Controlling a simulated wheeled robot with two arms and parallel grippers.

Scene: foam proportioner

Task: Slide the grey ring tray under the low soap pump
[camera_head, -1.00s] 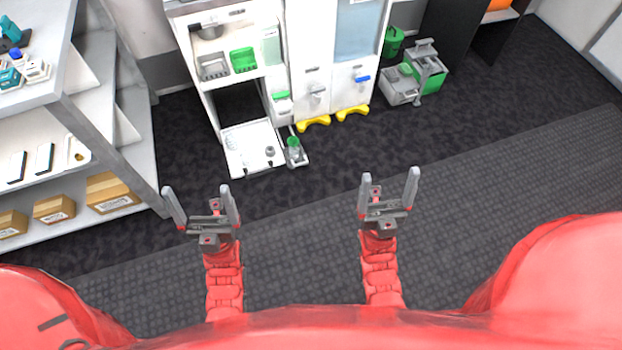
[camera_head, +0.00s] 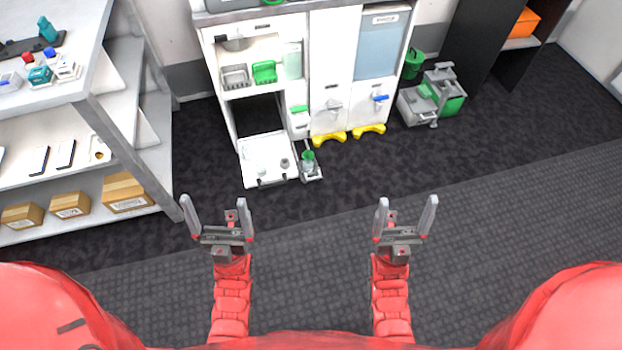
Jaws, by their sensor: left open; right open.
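My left gripper (camera_head: 220,212) is open and empty, held over the dark floor in front of the white cabinet. My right gripper (camera_head: 408,212) is also open and empty, further right. A small grey tray (camera_head: 312,177) with a green-topped container on it sticks out low at the cabinet's front; I cannot tell if it is the ring tray. A grey dispenser (camera_head: 335,105) and a blue-levered dispenser (camera_head: 379,98) are on the cabinet's front. Which part is the low soap pump is too small to tell. Both grippers are well short of the cabinet.
The white cabinet (camera_head: 331,50) has a low white platform (camera_head: 255,147) pulled out, and yellow feet (camera_head: 330,139). A grey shelf unit (camera_head: 125,105) with boxes stands at left. A grey and green cart (camera_head: 412,105) stands right.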

